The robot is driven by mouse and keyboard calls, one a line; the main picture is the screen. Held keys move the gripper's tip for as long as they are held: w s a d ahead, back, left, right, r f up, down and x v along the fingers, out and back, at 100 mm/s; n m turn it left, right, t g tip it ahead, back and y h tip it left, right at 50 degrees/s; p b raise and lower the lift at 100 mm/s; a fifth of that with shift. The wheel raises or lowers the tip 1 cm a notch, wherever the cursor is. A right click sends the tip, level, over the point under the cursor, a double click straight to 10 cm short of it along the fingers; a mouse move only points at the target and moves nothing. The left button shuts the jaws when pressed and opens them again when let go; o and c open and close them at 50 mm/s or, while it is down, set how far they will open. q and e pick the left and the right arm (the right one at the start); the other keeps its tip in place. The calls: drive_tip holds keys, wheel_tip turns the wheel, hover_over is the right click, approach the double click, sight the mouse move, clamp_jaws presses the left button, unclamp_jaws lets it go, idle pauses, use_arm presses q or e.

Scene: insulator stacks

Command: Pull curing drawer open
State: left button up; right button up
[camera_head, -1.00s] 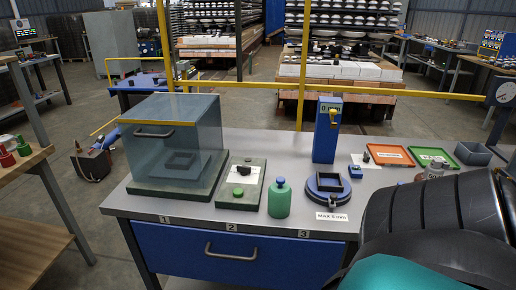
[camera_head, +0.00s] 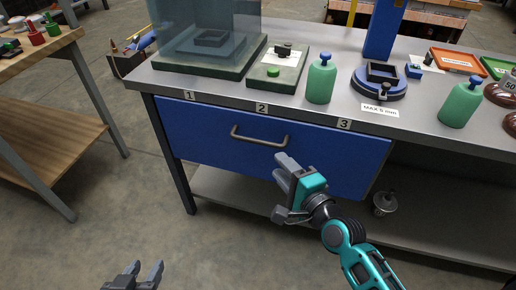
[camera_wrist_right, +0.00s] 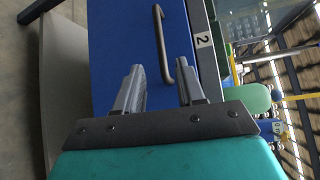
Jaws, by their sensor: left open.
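The blue curing drawer (camera_head: 205,138) sits closed under the grey worktop, below the number labels. Its grey bar handle (camera_head: 259,138) runs across the front. My right gripper (camera_head: 280,188) is in front of the drawer, below and right of the handle. In the right wrist view, its two fingers (camera_wrist_right: 160,88) are apart with nothing between them. The handle (camera_wrist_right: 162,48) shows ahead of the fingertips there, and I cannot tell whether the right finger touches it. My left gripper (camera_head: 138,272) is at the bottom left of the head view, open and empty, well away from the drawer.
The worktop (camera_head: 340,108) carries a clear box (camera_head: 205,30), a base with a green button (camera_head: 272,72), green bottles (camera_head: 320,82) and a blue round fixture (camera_head: 378,90). A lower shelf (camera_head: 440,235) holds a small metal part (camera_head: 384,204). Floor in front is clear.

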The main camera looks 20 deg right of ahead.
sight(257, 140)
drive_tip(key=b+x, duration=0.2)
drive_tip(key=x, duration=1)
drive_tip(key=shift+a+r+b, duration=0.1)
drive_tip(key=shift+b, duration=0.2)
drive_tip(key=shift+w, duration=0.2)
drive_tip(key=shift+c, duration=0.2)
drive_tip(key=c, duration=0.5)
clamp_jaws()
